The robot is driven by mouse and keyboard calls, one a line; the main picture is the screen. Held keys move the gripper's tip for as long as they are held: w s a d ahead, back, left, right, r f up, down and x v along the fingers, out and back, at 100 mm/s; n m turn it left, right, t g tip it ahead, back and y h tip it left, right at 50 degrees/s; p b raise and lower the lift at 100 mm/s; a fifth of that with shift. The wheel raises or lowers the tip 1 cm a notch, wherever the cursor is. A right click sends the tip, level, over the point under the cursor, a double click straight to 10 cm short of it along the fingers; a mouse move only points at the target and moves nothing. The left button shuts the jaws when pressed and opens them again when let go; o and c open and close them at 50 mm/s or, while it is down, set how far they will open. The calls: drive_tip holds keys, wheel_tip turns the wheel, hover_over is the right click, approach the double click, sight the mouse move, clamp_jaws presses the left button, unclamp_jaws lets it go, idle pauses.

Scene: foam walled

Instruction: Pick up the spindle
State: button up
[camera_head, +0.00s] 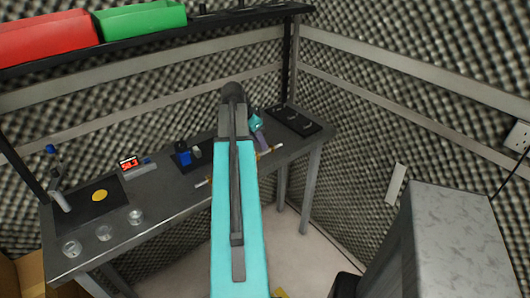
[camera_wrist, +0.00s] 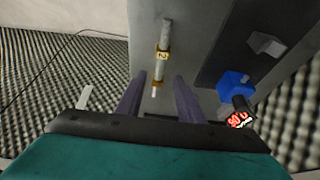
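The spindle (camera_wrist: 163,45) is a slim pale rod with a yellow band marked 2 in the wrist view. It lies on the grey bench, beyond my fingertips and roughly in line with the gap between them. In the head view, pale rod ends with yellow show left (camera_head: 204,183) and right (camera_head: 270,151) of my arm; the arm hides what lies between, so I cannot tell whether they are one piece. My gripper (camera_wrist: 161,78) has two purple fingers spread apart with nothing between them. In the head view its fingers are partly hidden by my arm.
In the wrist view, a dark pad with a grey block (camera_wrist: 266,44), a blue block (camera_wrist: 234,84) and a red display (camera_wrist: 238,120) lie right of the spindle. The head view shows glass jars (camera_head: 104,233) at the left and a dark tray (camera_head: 294,121) at the right.

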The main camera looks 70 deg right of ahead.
sight(263, 152)
drive_tip(key=shift+s+d+f, duration=0.1)
drive_tip(key=shift+f, duration=0.25)
drive_tip(key=shift+p+x, duration=1)
drive_tip(key=shift+x, duration=1.45)
clamp_jaws()
